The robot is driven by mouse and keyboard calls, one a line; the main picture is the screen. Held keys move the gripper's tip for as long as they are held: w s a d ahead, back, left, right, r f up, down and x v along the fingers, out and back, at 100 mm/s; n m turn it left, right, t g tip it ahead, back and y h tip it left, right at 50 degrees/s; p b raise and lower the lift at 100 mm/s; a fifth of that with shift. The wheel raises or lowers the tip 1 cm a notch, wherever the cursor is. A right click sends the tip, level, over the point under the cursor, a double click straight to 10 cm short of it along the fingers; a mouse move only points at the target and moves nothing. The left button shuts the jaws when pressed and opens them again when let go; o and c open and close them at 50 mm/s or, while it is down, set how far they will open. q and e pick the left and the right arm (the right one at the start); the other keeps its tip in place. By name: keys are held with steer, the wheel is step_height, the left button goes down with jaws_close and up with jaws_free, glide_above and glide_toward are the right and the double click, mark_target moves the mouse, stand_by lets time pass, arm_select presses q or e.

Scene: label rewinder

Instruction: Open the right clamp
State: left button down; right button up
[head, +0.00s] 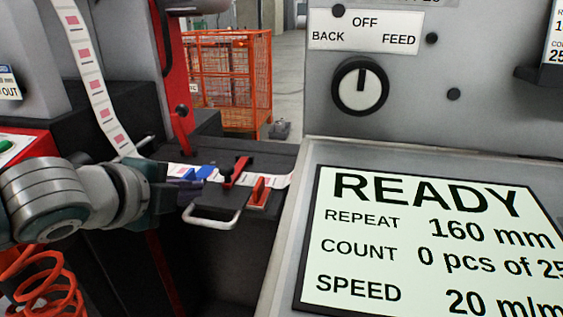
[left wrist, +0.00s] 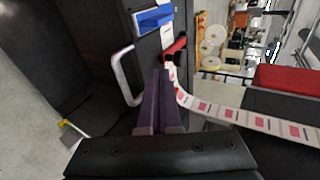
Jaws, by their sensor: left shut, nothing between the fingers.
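A red lever with a dark end (head: 236,172) stands tilted over the label strip on the dark splice plate. An orange-red upright piece (head: 258,193) stands to its right. I cannot tell for sure which of them belongs to the right clamp, or whether it is open. My left gripper (head: 187,184) is at the plate's left end, left of the red lever. In the left wrist view its purple fingers (left wrist: 160,101) are shut and empty, pointing towards a red lever (left wrist: 175,48), apparently short of it. My right gripper is not in view.
Blue pieces (head: 199,173) lie on the plate between gripper and red lever. A pale bar handle (head: 213,222) juts from the plate's front. The label strip (head: 97,95) runs down from upper left. The screen panel (head: 430,240) stands close on the right.

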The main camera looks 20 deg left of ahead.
arm_select(q)
steer(key=m+t+y+b, duration=0.4)
steer(key=m+t+b, duration=0.2)
steer(key=m+b, duration=1.05)
glide_toward(227, 179)
steer(key=shift+n, duration=0.75)
steer(key=b+x, duration=0.2)
steer(key=x, duration=0.4)
steer(key=shift+w, duration=0.15)
